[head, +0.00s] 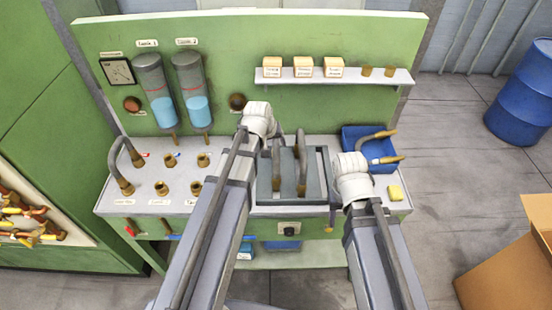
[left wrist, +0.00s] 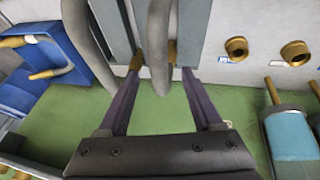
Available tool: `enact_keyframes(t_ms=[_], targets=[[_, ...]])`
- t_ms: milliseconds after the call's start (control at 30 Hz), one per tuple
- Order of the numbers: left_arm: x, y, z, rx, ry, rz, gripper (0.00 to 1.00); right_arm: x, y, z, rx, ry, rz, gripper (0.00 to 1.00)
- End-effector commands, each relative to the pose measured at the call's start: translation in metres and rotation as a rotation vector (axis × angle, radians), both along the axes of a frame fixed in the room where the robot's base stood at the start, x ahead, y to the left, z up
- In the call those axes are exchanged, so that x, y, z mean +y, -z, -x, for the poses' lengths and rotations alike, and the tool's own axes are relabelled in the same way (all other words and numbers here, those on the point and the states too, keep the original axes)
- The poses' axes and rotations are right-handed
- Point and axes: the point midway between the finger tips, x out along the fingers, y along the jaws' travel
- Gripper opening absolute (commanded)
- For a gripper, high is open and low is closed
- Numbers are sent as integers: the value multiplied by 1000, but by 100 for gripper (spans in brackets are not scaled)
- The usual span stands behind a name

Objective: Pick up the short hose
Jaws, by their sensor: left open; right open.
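Two grey hoses lie side by side along the grey slotted tray (head: 267,196) in the middle of the bench. The left one (head: 276,168) looks shorter, so I take it as the short hose; the longer one (head: 301,165) is to its right. In the left wrist view the short hose (left wrist: 158,45) lies between the open fingers of my left gripper (left wrist: 161,70), not gripped. Brass fittings show beside it. The longer hose (left wrist: 105,40) passes outside the left finger. In the head view my left jaws are hidden behind the arm. My right jaws are not visible.
A blue bin (head: 352,134) with brass-ended hoses stands right of the tray. A curved hose (head: 117,160) and brass fittings (head: 162,187) are at the left. Two tanks (head: 195,95) and a shelf (head: 340,77) are on the green back panel.

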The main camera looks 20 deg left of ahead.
Motion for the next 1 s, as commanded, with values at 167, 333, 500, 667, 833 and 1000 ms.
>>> enact_keyframes(t_ms=[167, 333, 500, 667, 833, 1000], targets=[[-2, 27, -12, 0, 0, 0, 67, 0, 27, 0, 0, -4, 1, 50], [-3, 37, -18, 0, 1, 0, 67, 0, 37, 0, 0, -7, 2, 50], [-4, 35, -17, 0, 1, 0, 67, 0, 35, 0, 0, -8, 2, 50], [-4, 35, -17, 0, 1, 0, 56, 0, 35, 0, 0, -8, 2, 50], [-4, 35, -17, 0, 1, 0, 36, 0, 35, 0, 0, -7, 1, 50], [-4, 35, -17, 0, 1, 0, 17, 0, 35, 0, 0, -7, 1, 50]])
